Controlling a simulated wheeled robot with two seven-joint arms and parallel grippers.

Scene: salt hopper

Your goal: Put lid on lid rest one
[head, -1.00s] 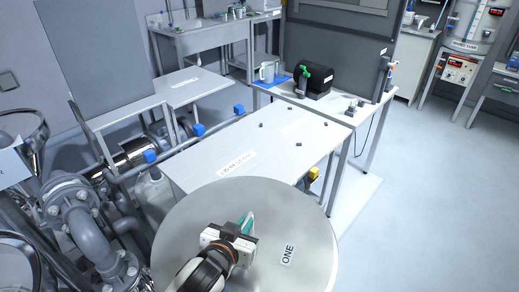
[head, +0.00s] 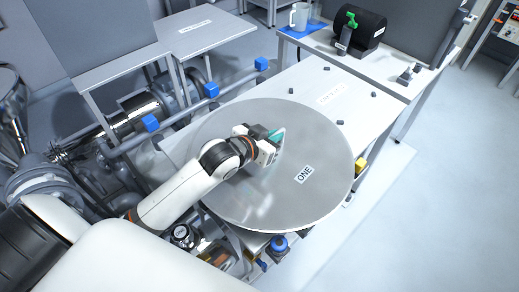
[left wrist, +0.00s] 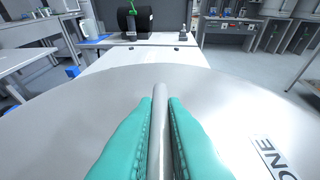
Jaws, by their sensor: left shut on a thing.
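The lid is over the near part of a long white table (head: 303,78) with small dark pegs (head: 326,69) on top. It hides that part of the table, and I cannot tell whether it touches. The table's printed label is too blurred to read. My right gripper is not in view.
Behind the white table stands another table with a black drum (head: 362,30), a mug (head: 299,16) on a blue mat and a small dark block (head: 405,77). Pipes with blue valve handles (head: 211,89) run along the left. Open floor (head: 450,150) lies to the right.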

